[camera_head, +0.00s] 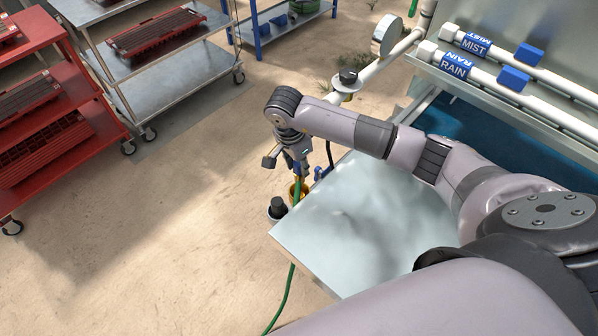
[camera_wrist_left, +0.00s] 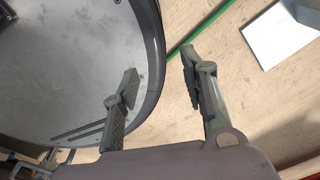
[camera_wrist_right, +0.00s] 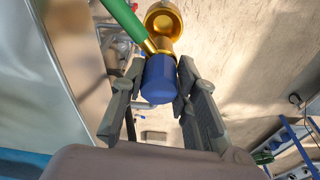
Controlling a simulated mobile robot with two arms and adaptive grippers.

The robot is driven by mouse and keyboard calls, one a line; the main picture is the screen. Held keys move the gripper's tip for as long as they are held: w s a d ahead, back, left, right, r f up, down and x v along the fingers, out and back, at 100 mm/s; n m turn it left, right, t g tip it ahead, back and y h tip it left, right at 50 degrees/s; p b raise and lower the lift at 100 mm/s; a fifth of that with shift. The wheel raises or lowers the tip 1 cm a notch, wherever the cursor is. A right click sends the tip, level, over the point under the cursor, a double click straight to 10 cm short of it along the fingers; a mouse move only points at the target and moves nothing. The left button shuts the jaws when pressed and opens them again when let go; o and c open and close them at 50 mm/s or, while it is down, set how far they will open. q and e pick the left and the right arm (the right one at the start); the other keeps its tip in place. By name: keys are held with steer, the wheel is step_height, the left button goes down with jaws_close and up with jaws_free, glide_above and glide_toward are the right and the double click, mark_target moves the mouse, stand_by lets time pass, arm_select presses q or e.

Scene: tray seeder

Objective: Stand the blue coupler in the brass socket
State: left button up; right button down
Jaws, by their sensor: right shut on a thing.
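The blue coupler (camera_wrist_right: 158,80) is between the fingers of my right gripper (camera_wrist_right: 157,83), which is shut on it. A green hose (camera_wrist_right: 122,20) runs to its brass-coloured end. The brass socket (camera_wrist_right: 163,14), a round open cup, shows just beyond the coupler in the right wrist view. In the head view my right gripper (camera_head: 297,167) points down just above the brass socket (camera_head: 304,188), near the bench corner. Whether the coupler touches the socket I cannot tell. My left gripper (camera_wrist_left: 160,85) is open and empty in the left wrist view, away from these things.
A pale bench top (camera_head: 365,220) lies right of the socket. A dark cylindrical fitting (camera_head: 277,207) stands beside the socket. A pipe with a black knob (camera_head: 348,76) is behind. Red shelves (camera_head: 62,75) and a metal cart (camera_head: 165,85) stand left; the floor between is clear.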

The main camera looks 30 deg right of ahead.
mark_target(299, 183)
steer(key=shift+f, duration=0.9)
steer(key=shift+f+b, duration=0.25)
steer(key=shift+b, duration=0.05)
steer(key=shift+f, duration=0.25)
step_height(299, 183, down, 4)
steer(key=b, duration=0.2)
steer(key=shift+r+b, duration=0.25)
steer(key=shift+b, duration=0.1)
arm_select(q)
steer(key=shift+w+d+f+b, duration=0.1)
steer(key=shift+w+f+b, duration=0.1)
steer(key=shift+f, duration=0.6)
steer(key=shift+w+d+f+b, duration=0.1)
steer(key=shift+w+f, duration=0.1)
steer(key=shift+f, duration=0.65)
steer(key=shift+w+d+f+b, duration=0.1)
steer(key=shift+w+f+b, duration=0.1)
steer(key=shift+f, duration=0.6)
arm_select(e)
steer(key=shift+f, duration=0.65)
arm_select(q)
steer(key=shift+a+f, duration=0.1)
steer(key=shift+f, duration=0.05)
steer(key=shift+f+b, duration=0.5)
steer(key=shift+b, duration=0.15)
arm_select(e)
steer(key=shift+f, duration=0.6)
steer(key=c, duration=1.5)
jaws_free()
steer(key=shift+c, duration=0.2)
